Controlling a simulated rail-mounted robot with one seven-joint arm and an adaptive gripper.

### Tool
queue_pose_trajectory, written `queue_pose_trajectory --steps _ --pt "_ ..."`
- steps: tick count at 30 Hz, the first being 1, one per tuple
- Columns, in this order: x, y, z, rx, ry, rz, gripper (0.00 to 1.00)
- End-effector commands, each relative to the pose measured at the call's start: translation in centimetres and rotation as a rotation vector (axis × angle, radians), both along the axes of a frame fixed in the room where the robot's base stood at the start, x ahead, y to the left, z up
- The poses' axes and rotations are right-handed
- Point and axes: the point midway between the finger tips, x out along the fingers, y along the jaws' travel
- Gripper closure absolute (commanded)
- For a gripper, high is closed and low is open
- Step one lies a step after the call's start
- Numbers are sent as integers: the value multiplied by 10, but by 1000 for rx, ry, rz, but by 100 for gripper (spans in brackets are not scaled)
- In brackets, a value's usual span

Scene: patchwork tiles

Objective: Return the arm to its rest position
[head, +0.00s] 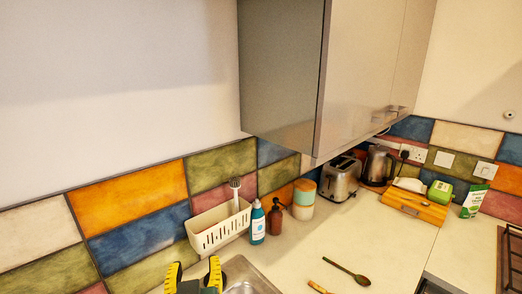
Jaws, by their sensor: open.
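My gripper (194,274) shows at the bottom edge of the head view, left of centre. Its two yellow and black fingers point up and stand apart, with nothing visible between them. The rest of my arm is below the frame and hidden. In the picture the fingers are just below the white caddy and left of the sink, and I cannot tell their height above the counter.
A white caddy (218,229) with a brush, a blue bottle (258,226) and a brown bottle (276,219) stand by the tiled wall. A grey cabinet (285,70) overhangs the counter (388,243). The sink (243,288) is at the bottom. A wooden spoon (347,270) lies right.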

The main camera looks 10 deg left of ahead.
Motion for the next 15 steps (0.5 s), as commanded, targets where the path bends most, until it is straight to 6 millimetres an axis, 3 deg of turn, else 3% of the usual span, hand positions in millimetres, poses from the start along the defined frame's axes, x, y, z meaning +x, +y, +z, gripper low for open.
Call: queue_pose_trajectory --steps 1,3,5,9,13,14,15 --pt "1 -40 23 30 -71 -66 46" --pt "-5 -90 54 64 -172 -145 46" --pt "-16 -128 78 86 -254 -209 46" --pt "-56 -205 127 115 -436 -341 46" --pt "-105 -262 165 121 -594 -452 46" --pt "-115 -269 178 121 -622 -467 46" --pt "-109 -263 206 125 -607 -454 46"
